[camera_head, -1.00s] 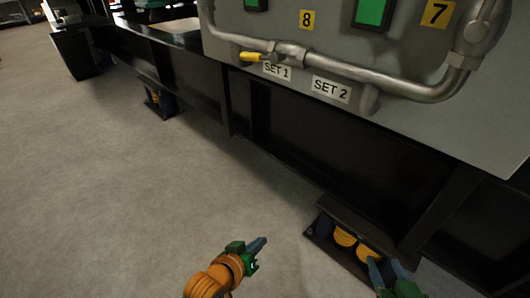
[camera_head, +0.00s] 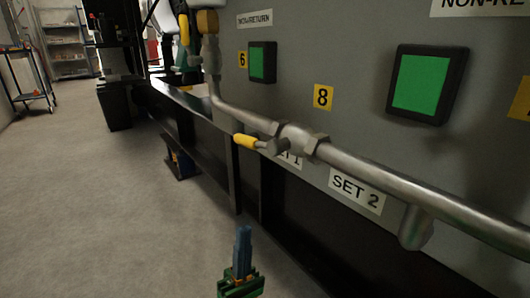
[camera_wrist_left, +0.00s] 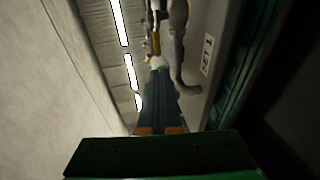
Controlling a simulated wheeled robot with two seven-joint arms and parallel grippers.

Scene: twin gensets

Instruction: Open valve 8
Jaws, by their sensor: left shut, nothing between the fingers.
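A yellow plate marked 8 (camera_head: 323,97) is on the grey panel. Below and left of it, a valve (camera_head: 278,141) sits in the metal pipe, its yellow-gripped lever (camera_head: 245,141) pointing left, roughly along the pipe. My left gripper (camera_head: 242,232) is below the lever, apart from it, fingers pointing up, shut and empty. In the left wrist view the shut blue fingers (camera_wrist_left: 160,88) point towards the pipe (camera_wrist_left: 181,62); a small yellow part (camera_wrist_left: 154,44) shows beyond them, and I cannot tell if it is this lever. My right gripper is out of view.
The pipe (camera_head: 370,170) runs across the panel's front, above the SET 2 label (camera_head: 356,191). Green screens (camera_head: 421,83) are above it. A black frame (camera_head: 320,238) stands below the panel. Open floor (camera_head: 100,200) lies to the left.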

